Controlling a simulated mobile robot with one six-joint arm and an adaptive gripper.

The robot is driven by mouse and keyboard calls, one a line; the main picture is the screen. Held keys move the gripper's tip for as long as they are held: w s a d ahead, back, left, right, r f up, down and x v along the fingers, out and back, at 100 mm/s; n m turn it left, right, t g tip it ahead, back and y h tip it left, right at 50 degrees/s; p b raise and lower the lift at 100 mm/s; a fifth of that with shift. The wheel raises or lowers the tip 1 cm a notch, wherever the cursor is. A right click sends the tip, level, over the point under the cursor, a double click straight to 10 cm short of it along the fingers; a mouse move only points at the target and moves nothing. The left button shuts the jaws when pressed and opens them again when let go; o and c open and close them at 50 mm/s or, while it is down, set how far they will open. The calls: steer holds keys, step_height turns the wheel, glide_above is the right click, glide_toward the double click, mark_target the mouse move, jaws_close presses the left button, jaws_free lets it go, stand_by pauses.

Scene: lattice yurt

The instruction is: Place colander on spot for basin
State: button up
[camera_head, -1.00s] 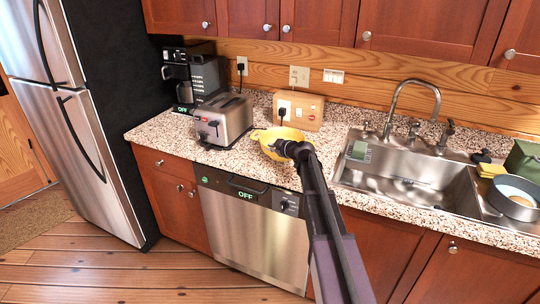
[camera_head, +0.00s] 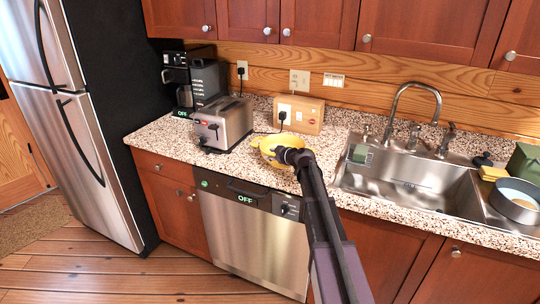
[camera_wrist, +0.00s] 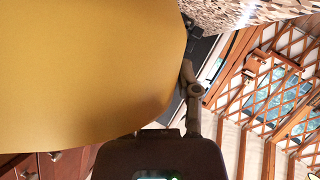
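The yellow colander (camera_head: 268,147) is at the counter between the toaster and the sink. My gripper (camera_head: 290,156) is at its near right side, with the colander's wall between its fingers. In the wrist view the colander (camera_wrist: 85,75) fills the left half, close to the camera. One finger of my gripper (camera_wrist: 188,90) shows at its right edge; the other finger is hidden behind it. I cannot tell whether the colander's underside touches the counter. No marked spot for a basin can be made out.
The speckled counter (camera_head: 165,138) has free room left of the toaster (camera_head: 222,124). A wooden box (camera_head: 300,114) stands behind the colander. The steel sink (camera_head: 400,185) is to the right, with a round pan (camera_head: 515,203) at its far right. The dishwasher (camera_head: 250,230) is below.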

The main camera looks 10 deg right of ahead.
steer(key=shift+r, duration=0.2)
steer(key=p+v, duration=0.4)
steer(key=v, duration=0.8)
stand_by(0.7)
steer(key=s+a+f+m+g, duration=0.2)
steer(key=s+a+f+g, duration=0.25)
steer(key=s+a, duration=0.25)
steer(key=s+f+m+g+h, duration=0.2)
steer(key=s+m, duration=0.1)
steer(key=s, duration=0.4)
steer(key=s+a+f+m+g+h, duration=0.1)
steer(key=s+f+m+g+h, duration=0.1)
steer(key=s, duration=0.6)
steer(key=s+f+m+g+h, duration=0.3)
steer(key=s+f+m, duration=0.1)
steer(key=s, duration=0.3)
steer(key=shift+s+a+m+g, duration=0.3)
steer(key=shift+a+g, duration=0.05)
steer(key=shift+a, duration=0.05)
